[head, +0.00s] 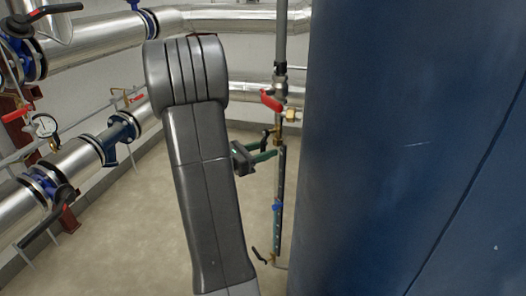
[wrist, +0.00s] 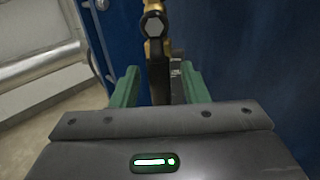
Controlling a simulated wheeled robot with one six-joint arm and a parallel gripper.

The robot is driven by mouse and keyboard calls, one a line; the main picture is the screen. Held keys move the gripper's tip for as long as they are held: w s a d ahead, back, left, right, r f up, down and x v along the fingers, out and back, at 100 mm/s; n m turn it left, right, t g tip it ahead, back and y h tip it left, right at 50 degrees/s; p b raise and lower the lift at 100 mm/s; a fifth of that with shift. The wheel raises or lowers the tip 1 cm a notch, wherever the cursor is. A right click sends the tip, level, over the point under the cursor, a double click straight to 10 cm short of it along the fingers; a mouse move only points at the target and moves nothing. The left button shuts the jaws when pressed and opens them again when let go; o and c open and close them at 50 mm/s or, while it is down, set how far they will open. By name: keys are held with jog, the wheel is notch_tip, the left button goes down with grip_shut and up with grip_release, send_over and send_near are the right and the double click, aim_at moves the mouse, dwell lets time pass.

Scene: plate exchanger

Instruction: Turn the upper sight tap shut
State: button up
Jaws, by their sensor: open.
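The upper sight tap (head: 277,133) is a small brass fitting at the top of the upright sight gauge (head: 279,185), beside the large blue vessel. Its black lever (wrist: 159,82) points down the wrist view from a pale hex nut (wrist: 153,26). My gripper (head: 271,146) is at the tap, its green fingers apart. In the wrist view, the fingers (wrist: 158,72) stand one on each side of the lever, with visible gaps. The head view partly hides the lever behind the fingers. The lower sight tap (head: 269,259), with a black lever, is at the gauge's foot.
The blue vessel (head: 400,150) stands close on the right. A red-handled valve (head: 271,101) sits just above the upper tap. Silver pipes (head: 95,160) with valves and a pressure dial (head: 45,126) run along the left. The floor (head: 135,225) between is clear.

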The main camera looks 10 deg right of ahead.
jog(key=shift+c, duration=0.4)
grip_shut()
